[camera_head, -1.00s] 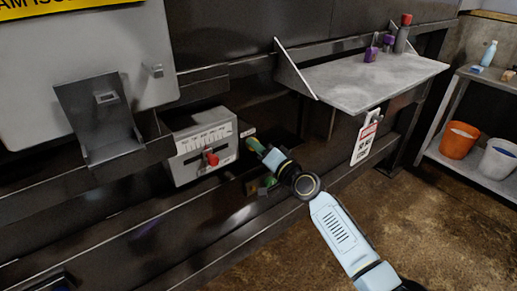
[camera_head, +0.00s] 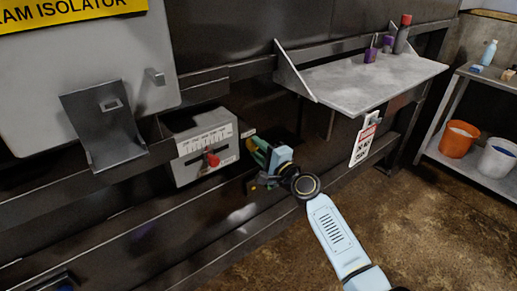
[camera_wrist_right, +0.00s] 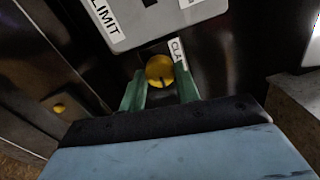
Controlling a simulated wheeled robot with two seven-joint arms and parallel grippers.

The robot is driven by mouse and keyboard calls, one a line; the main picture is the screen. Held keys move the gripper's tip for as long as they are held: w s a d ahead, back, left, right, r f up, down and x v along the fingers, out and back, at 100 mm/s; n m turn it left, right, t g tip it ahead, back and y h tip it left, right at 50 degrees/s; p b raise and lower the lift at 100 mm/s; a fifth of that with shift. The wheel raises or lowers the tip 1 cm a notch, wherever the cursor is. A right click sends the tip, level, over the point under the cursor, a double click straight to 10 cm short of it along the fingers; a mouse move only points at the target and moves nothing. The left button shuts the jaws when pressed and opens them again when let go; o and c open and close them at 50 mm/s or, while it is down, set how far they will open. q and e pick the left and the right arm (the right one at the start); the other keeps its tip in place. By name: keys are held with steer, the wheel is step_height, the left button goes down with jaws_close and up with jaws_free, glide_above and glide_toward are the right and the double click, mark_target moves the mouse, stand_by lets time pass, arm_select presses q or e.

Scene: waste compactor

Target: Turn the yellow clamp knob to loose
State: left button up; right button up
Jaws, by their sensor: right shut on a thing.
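The yellow clamp knob (camera_wrist_right: 160,71) shows in the right wrist view, round with a dark slot mark near its lower edge. My right gripper (camera_wrist_right: 160,92) has its two green fingers on either side of the knob and is shut on it. A partly hidden label starting "CLA" (camera_wrist_right: 177,50) sits beside the knob. In the head view my right gripper (camera_head: 257,160) is at the dark wall just right of the grey control box; the knob is hidden there behind the gripper. My left gripper is not in view.
The grey box (camera_head: 203,148) with a scale and red knob (camera_head: 212,159) is left of my right gripper. A metal shelf (camera_head: 365,80) with small items juts out above right, with a hanging tag (camera_head: 363,145).

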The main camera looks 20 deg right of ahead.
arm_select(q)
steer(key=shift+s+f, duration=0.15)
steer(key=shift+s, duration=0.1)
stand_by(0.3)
arm_select(e)
steer(key=o, duration=1)
steer(key=shift+s, duration=0.1)
steer(key=shift+s+d, duration=0.15)
steer(key=shift+s, duration=0.1)
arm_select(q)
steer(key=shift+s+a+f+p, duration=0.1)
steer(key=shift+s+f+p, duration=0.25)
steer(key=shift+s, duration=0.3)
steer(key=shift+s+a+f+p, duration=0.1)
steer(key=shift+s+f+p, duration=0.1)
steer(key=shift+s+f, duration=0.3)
arm_select(e)
steer(key=shift+v, duration=6.35)
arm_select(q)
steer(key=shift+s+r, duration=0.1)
